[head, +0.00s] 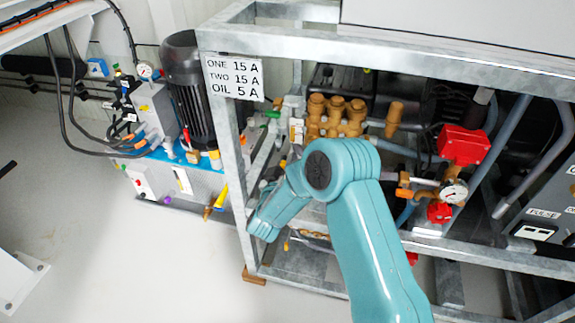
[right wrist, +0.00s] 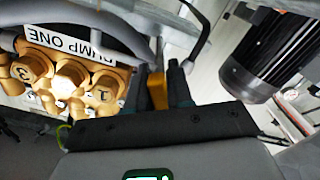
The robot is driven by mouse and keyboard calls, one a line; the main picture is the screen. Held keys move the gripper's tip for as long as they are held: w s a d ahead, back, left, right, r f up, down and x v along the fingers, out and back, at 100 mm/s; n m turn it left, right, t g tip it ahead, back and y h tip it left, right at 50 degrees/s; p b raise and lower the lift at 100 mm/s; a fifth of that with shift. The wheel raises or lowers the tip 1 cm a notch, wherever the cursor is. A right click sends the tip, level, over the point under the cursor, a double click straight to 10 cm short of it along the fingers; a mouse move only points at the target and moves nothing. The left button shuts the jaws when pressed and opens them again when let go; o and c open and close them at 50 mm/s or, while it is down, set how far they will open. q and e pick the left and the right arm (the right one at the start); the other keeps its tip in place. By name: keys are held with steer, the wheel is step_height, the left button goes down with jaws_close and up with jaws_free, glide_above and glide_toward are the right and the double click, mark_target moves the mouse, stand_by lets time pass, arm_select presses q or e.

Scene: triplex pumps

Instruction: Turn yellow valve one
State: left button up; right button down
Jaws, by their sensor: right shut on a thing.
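In the right wrist view, my right gripper (right wrist: 166,84) is shut on a yellow valve handle (right wrist: 158,91), which stands between its two dark fingers. The handle is beside the brass pump head marked PUMP ONE (right wrist: 72,76). In the head view, my teal right arm reaches into the metal frame, and its fingers and the held handle are hidden there. The brass pump head (head: 336,116) shows behind the arm. My left gripper is in neither view.
Galvanised frame bars (head: 235,150) surround the pump. A grey hose (right wrist: 196,38) passes close to the fingers. A dark motor (head: 188,85) and the blue-based oil unit stand at left. Red valve parts and a gauge (head: 454,192) are at right.

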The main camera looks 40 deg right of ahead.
steer(key=shift+f+m+b, duration=0.15)
steer(key=shift+m+b, duration=2.3)
steer(key=shift+m, duration=0.75)
steer(key=c, duration=1.1)
jaws_free()
steer(key=shift+a, duration=0.1)
steer(key=p+v, duration=0.2)
steer(key=v, duration=1.4)
steer(key=shift+s, duration=0.2)
